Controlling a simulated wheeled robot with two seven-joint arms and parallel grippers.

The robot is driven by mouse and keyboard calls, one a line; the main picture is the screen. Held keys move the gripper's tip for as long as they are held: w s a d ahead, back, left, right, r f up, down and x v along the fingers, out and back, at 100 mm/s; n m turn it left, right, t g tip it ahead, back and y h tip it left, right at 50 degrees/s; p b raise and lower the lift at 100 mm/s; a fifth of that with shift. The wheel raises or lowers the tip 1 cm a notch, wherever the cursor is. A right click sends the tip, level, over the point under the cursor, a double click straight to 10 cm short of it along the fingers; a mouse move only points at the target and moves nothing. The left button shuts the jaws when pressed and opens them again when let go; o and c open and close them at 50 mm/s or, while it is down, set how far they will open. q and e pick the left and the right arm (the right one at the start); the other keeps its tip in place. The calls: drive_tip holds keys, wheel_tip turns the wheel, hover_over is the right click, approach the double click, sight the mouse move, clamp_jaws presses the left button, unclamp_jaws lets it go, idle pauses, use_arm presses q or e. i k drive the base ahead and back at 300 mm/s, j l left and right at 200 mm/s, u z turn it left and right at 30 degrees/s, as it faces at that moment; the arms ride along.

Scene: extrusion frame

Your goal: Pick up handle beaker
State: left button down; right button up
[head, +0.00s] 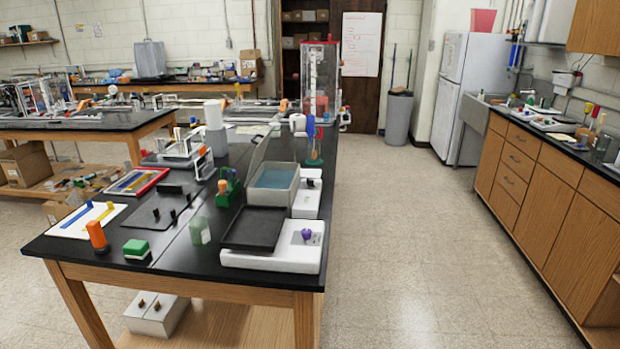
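A small translucent greenish vessel (200,230), which looks like a beaker, stands upright on the black table (172,262) near its front edge. I cannot make out a handle on it at this size. Neither of my grippers shows in the head view, and nothing is seen touching the vessel.
Right of the vessel are a black tray (254,229) and a white base with a purple knob (306,233). Left are a green block (137,249) and an orange-handled piece (97,236). A tall clear column (320,85) stands behind. The floor aisle (410,240) at right is clear.

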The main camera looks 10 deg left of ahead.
sight(546, 103)
drive_tip(key=i+l+z, duration=0.25)
drive_tip(key=i, duration=0.15)
drive_tip(key=i+z, duration=0.2)
drive_tip(key=i, duration=0.15)
drive_tip(key=i+z, duration=0.2)
drive_tip(key=i, duration=4.35)
drive_tip(key=l, duration=0.1)
